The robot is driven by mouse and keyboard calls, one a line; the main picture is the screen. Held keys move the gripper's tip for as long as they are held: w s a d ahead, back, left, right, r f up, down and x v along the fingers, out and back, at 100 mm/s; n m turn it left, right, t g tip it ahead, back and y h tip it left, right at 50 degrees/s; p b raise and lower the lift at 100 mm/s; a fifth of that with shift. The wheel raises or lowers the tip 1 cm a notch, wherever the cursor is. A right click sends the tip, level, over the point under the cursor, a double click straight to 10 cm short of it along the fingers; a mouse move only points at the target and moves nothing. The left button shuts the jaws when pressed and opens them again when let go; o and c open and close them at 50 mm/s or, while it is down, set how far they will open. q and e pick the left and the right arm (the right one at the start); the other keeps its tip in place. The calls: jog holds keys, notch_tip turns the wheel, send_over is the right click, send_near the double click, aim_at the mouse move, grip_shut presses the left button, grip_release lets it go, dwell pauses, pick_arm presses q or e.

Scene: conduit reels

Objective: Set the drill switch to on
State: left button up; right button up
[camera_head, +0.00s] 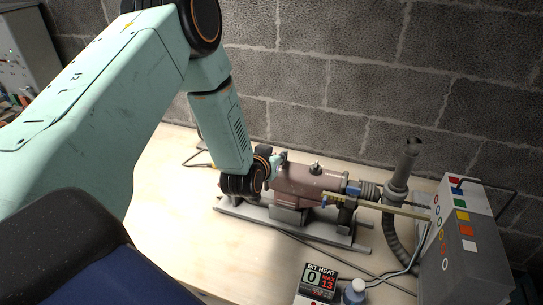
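The drill (312,183) has a brownish-red body and lies on its side along a grey rail stand (290,225) in the middle of the table. Its long pale bit (405,209) points right. My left gripper (276,164) is at the drill's left, rear end, close against or just in front of it. The wrist hides that end of the drill, and the fingers are too small and covered to show whether they are open. A small knob (316,165) stands on top of the drill body; I cannot make out the switch or its position. My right gripper is out of view.
A grey block (463,262) with coloured squares and rings stands at the right, by the bit's tip. A grey hose nozzle (404,165) rises behind the bit. A "BIT HEAT" display (319,281) and a bottle (353,293) are in front. The table's left part is clear.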

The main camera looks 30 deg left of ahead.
pick_arm(q)
jog(key=v, duration=1.2)
jog(key=shift+f, duration=0.1)
